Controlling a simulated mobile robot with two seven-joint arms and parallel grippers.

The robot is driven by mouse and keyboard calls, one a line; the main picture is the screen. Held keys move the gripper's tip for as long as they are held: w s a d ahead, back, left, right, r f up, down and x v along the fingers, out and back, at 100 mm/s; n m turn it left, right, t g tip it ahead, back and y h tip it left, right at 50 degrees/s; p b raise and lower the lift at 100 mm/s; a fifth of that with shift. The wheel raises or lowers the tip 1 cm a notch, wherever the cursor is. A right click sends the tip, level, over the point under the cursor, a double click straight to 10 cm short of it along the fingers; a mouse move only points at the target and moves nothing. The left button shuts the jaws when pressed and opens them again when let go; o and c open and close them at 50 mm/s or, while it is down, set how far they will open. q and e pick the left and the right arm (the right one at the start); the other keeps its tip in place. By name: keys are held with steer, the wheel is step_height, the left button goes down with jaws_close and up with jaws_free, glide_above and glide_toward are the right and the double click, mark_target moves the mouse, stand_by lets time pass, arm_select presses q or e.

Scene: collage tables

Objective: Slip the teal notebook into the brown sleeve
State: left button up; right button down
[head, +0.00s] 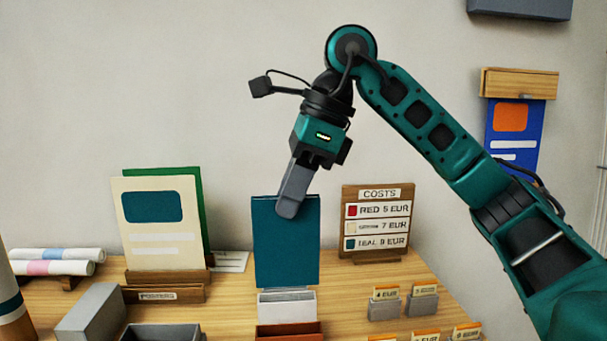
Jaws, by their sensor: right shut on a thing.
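The teal notebook (285,250) stands upright in the middle of the head view, its broad face toward me. My right gripper (291,200) comes down from above and is shut on the notebook's top edge. One finger lies over its front face. Below the notebook is a pale holder (287,306), and in front of that a reddish-brown piece (289,331), which may be the brown sleeve; the picture's bottom edge cuts it off. I cannot tell whether the notebook's lower edge touches the holder or is behind it. My left gripper is out of view.
A wooden COSTS board (377,222) stands close to the right. Cream (157,222) and green (195,180) posters stand at left in a wooden rack (165,294). A grey box (92,312), rolled papers (55,261) and small price-tag holders (384,306) occupy the wooden table (235,290).

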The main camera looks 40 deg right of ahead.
steer(key=shift+f, duration=1.1)
steer(key=b, duration=0.6)
glide_above(291, 284)
steer(key=f, duration=0.6)
steer(key=shift+w+d, duration=0.25)
steer(key=shift+r+p, duration=0.1)
steer(key=shift+p, duration=0.25)
steer(key=shift+f+b, duration=2.3)
steer(key=shift+f, duration=0.75)
